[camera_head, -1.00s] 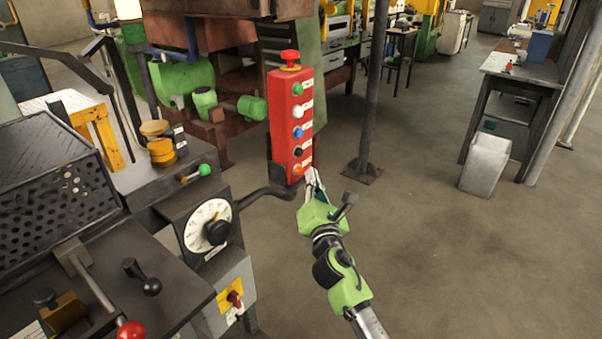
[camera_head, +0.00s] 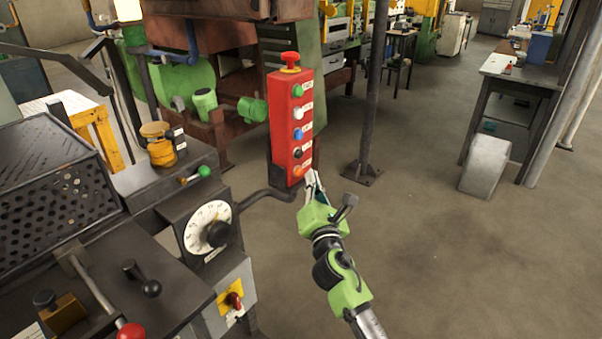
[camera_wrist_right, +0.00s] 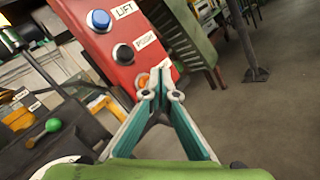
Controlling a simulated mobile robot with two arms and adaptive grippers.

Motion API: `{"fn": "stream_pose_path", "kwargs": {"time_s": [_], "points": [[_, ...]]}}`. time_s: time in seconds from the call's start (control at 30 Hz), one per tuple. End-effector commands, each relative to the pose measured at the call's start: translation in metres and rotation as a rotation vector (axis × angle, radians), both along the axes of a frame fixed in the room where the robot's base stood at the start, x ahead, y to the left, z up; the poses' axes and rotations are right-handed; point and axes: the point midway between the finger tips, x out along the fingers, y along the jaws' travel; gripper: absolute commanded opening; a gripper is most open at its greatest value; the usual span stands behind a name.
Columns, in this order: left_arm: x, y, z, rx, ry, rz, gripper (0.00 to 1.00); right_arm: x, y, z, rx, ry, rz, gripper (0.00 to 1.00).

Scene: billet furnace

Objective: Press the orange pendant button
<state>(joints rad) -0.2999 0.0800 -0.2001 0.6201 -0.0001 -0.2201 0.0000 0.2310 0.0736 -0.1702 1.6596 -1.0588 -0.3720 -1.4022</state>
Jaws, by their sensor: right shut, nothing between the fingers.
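The red pendant (camera_head: 291,128) hangs upright with a column of buttons: green, white, blue, black and, at the bottom, orange (camera_head: 297,171). A red mushroom knob tops it. My right gripper (camera_head: 311,176) is shut and empty, its tips close beside the orange button. In the right wrist view the shut fingertips (camera_wrist_right: 160,76) lie over the pendant's lower end and partly hide the orange button (camera_wrist_right: 143,81). I cannot tell whether the tips touch it. The blue button (camera_wrist_right: 99,20) and black button (camera_wrist_right: 122,54) show clear above. My left gripper is out of view.
A machine with a dial (camera_head: 209,228), a green-knobbed lever (camera_head: 203,171) and a red-knobbed lever (camera_head: 131,331) stands on the left. A grey post (camera_head: 371,100) rises behind the pendant. The floor to the right is open, with a workbench (camera_head: 520,70) beyond.

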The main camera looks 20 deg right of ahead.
Motion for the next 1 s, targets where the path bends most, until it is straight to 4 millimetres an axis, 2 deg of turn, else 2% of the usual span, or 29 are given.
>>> {"fn": "stream_pose_path", "kwargs": {"time_s": [1.0], "points": [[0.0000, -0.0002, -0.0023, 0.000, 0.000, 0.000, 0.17, 0.0073, 0.0053, 0.0002, 0.000, 0.000, 0.000, 0.00]]}}
